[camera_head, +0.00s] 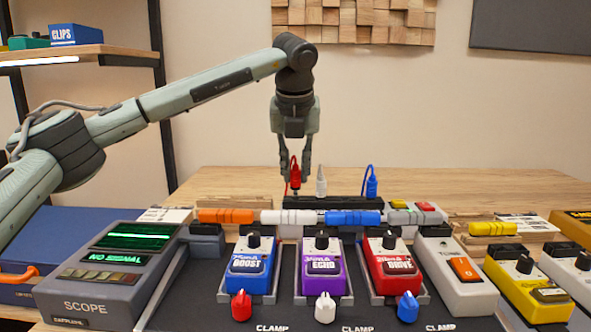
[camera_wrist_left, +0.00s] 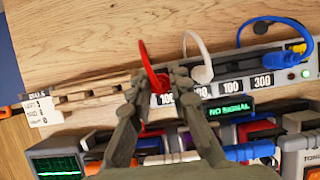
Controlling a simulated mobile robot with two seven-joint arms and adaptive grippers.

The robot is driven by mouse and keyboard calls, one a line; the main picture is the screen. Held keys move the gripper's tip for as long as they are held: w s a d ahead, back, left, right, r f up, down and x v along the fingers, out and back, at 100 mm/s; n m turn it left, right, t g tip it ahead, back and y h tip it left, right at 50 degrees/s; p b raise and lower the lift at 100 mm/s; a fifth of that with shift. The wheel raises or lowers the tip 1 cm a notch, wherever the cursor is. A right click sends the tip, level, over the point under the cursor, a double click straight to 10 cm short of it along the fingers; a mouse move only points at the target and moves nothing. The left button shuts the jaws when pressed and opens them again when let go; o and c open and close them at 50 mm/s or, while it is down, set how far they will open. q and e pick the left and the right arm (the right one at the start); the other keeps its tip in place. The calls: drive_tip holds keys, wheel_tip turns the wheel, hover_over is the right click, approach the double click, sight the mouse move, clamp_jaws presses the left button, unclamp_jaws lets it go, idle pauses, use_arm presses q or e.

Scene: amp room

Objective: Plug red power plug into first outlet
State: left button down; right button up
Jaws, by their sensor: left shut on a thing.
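My left gripper (camera_head: 295,168) points down and is shut on the red power plug (camera_head: 295,178), at the left end of the black outlet strip (camera_head: 340,203). The plug is upright; I cannot tell whether its tip is in the strip or just above it. In the left wrist view, the fingers (camera_wrist_left: 160,84) partly hide the red plug, and its red cord (camera_wrist_left: 146,60) loops up. The strip (camera_wrist_left: 237,86) shows number labels there; the first outlet is hidden behind the fingers. My right gripper is not in view.
A white plug (camera_head: 321,183) stands close right of the red one, and a blue plug (camera_head: 371,185) farther right. Pedals (camera_head: 322,262) and coloured clamps (camera_head: 288,217) fill the front. A scope (camera_head: 110,275) stands left. The wooden table behind the strip is mostly clear.

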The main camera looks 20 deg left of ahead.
use_arm(q)
drive_tip(key=shift+f+b, duration=0.8)
drive_tip(key=shift+f, duration=0.2)
idle(1.2)
drive_tip(key=c, duration=1.3)
unclamp_jaws()
drive_tip(key=shift+c, duration=0.2)
drive_tip(key=shift+o, duration=0.4)
drive_tip(key=o, duration=0.3)
drive_tip(key=shift+r+p, duration=2.35)
drive_tip(key=shift+r, duration=1.25)
